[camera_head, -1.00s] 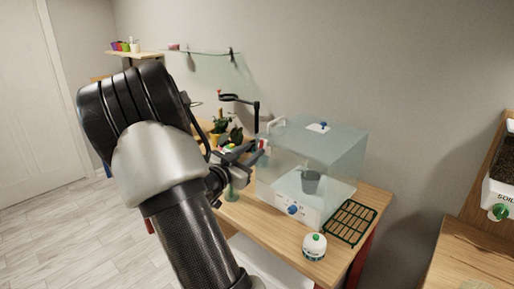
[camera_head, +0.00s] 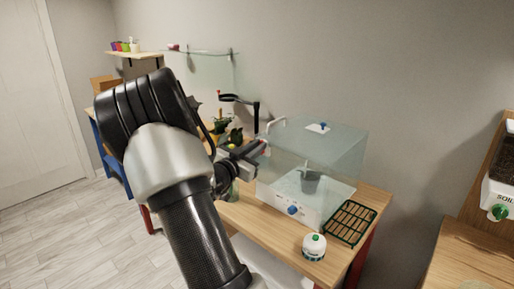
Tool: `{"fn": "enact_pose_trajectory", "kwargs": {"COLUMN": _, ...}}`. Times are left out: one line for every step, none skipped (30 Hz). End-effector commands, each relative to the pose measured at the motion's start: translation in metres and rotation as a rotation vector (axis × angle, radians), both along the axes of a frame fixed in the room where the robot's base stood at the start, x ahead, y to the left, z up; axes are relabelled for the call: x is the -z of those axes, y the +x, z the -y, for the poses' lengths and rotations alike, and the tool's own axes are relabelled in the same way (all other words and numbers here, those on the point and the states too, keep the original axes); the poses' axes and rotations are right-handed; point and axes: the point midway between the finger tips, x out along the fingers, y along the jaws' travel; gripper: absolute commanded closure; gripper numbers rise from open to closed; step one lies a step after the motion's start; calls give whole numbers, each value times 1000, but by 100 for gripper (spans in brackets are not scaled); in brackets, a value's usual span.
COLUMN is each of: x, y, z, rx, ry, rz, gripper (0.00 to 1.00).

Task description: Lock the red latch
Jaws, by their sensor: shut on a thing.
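A clear glass case (camera_head: 340,155) with a white base and a blue knob (camera_head: 292,210) stands on the wooden table. A small red part, which looks like the red latch (camera_head: 262,145), shows at the case's left side, right at the fingertips of my gripper (camera_head: 256,152). My gripper is shut on it, though the fingers cover most of it. I cannot tell the latch's exact position. My arm hides part of the table to the left.
A green rack (camera_head: 350,222) and a white jar with a green top (camera_head: 314,246) sit on the table in front. Plants (camera_head: 222,130) and a black hooked stand (camera_head: 256,112) are behind my gripper. A soil bin (camera_head: 499,190) is at the far right.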

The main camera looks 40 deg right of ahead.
Motion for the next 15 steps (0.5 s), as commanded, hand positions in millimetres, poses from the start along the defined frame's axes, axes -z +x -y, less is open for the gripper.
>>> {"fn": "enact_pose_trajectory", "kwargs": {"x": -6, "y": 2, "z": 0, "rx": 0, "ry": -3, "rz": -31, "gripper": 100}}
{"fn": "enact_pose_trajectory", "kwargs": {"x": -7, "y": 3, "z": -1, "rx": -1, "ry": -6, "rz": -55, "gripper": 100}}
{"fn": "enact_pose_trajectory", "kwargs": {"x": -8, "y": 4, "z": -1, "rx": -1, "ry": -9, "rz": -90, "gripper": 100}}
{"fn": "enact_pose_trajectory", "kwargs": {"x": -8, "y": 5, "z": -1, "rx": 0, "ry": -10, "rz": -117, "gripper": 100}}
{"fn": "enact_pose_trajectory", "kwargs": {"x": -8, "y": 6, "z": -1, "rx": 0, "ry": -12, "rz": -141, "gripper": 100}}
{"fn": "enact_pose_trajectory", "kwargs": {"x": -7, "y": 7, "z": -1, "rx": 0, "ry": -14, "rz": -170, "gripper": 100}}
{"fn": "enact_pose_trajectory", "kwargs": {"x": -6, "y": 7, "z": -1, "rx": 0, "ry": -16, "rz": -187, "gripper": 100}}
{"fn": "enact_pose_trajectory", "kwargs": {"x": -6, "y": 8, "z": -1, "rx": -1, "ry": -18, "rz": -201, "gripper": 100}}
{"fn": "enact_pose_trajectory", "kwargs": {"x": -5, "y": 8, "z": -1, "rx": 0, "ry": -18, "rz": -214, "gripper": 100}}
{"fn": "enact_pose_trajectory", "kwargs": {"x": -4, "y": 8, "z": -1, "rx": 0, "ry": -19, "rz": -220, "gripper": 100}}
{"fn": "enact_pose_trajectory", "kwargs": {"x": -3, "y": 8, "z": -1, "rx": 0, "ry": -19, "rz": -223, "gripper": 100}}
{"fn": "enact_pose_trajectory", "kwargs": {"x": -3, "y": 9, "z": -1, "rx": 0, "ry": -19, "rz": -224, "gripper": 100}}
{"fn": "enact_pose_trajectory", "kwargs": {"x": -2, "y": 9, "z": -1, "rx": 0, "ry": -20, "rz": -224, "gripper": 100}}
{"fn": "enact_pose_trajectory", "kwargs": {"x": -2, "y": 9, "z": -1, "rx": 0, "ry": -20, "rz": -224, "gripper": 100}}
{"fn": "enact_pose_trajectory", "kwargs": {"x": -2, "y": 9, "z": -1, "rx": 0, "ry": -20, "rz": -223, "gripper": 100}}
